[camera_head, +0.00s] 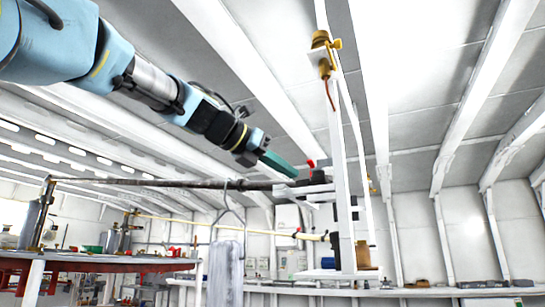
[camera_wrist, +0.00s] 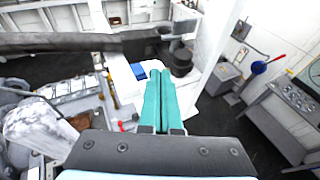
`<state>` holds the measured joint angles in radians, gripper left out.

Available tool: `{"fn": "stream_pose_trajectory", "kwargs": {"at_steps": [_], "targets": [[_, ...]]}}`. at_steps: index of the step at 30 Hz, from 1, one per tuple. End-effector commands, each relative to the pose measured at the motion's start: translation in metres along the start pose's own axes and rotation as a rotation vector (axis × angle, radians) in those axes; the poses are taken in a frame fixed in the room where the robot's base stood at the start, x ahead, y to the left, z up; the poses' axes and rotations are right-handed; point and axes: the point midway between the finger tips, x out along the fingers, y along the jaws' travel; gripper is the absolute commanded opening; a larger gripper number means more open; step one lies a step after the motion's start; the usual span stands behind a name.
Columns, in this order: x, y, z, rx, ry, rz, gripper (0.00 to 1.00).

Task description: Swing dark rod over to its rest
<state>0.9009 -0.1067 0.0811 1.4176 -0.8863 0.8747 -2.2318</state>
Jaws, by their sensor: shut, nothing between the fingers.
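The dark rod (camera_head: 150,183) runs nearly level across the head view, from a metal post at the left to a bracket (camera_head: 318,180) on a white upright at the right. In the wrist view the dark rod (camera_wrist: 70,42) crosses the upper left, beyond my fingertips. My gripper (camera_head: 294,172) has teal fingers pressed together, empty, just above the rod's right end in the head view. The fingers also show shut in the wrist view (camera_wrist: 155,72). I cannot tell whether they touch the rod. I cannot tell for sure which part is the rest.
A grey cylinder (camera_head: 226,272) hangs by wire below the rod. A thin yellowish rod (camera_head: 230,229) runs lower down. The white upright (camera_head: 338,160) carries brass fittings (camera_head: 325,52). A red-edged table (camera_head: 120,263) stands at lower left. Open space lies right of the upright.

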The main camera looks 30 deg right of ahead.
Motion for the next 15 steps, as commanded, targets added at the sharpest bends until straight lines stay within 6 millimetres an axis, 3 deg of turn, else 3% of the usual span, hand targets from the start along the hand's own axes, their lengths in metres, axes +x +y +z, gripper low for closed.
{"fn": "stream_pose_trajectory", "kwargs": {"at_steps": [6,15], "targets": [[0.042,-0.001,0.005,0.0,0.003,-0.002,0.0],[0.07,0.0,0.012,0.001,0.002,0.0,0.0]]}}
